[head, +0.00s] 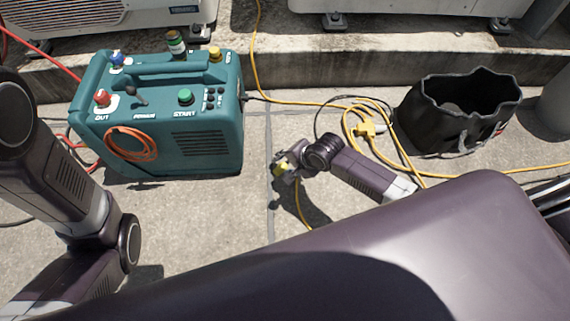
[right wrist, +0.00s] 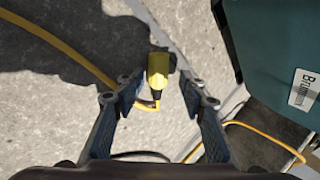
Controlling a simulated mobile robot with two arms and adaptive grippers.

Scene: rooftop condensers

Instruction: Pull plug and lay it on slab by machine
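The teal machine (head: 222,120) stands on the slab (head: 225,220) at left of centre in the head view; its side shows at upper right in the right wrist view (right wrist: 280,50). The yellow plug (right wrist: 158,70) lies at the fingertips of my right gripper (right wrist: 161,88), with its cord bending away. It also shows as a small yellow patch in the head view (head: 281,169). My right gripper (head: 284,167) is open, with a gap on each side of the plug. I cannot tell whether the plug touches the slab. My left gripper is out of view.
A coiled yellow cord with a yellow connector (head: 366,129) lies right of the gripper, near a black bag (head: 455,115). An orange cord coil (head: 130,144) hangs on the machine's front. A concrete ledge (head: 300,72) runs behind. Bare slab lies just right of the machine.

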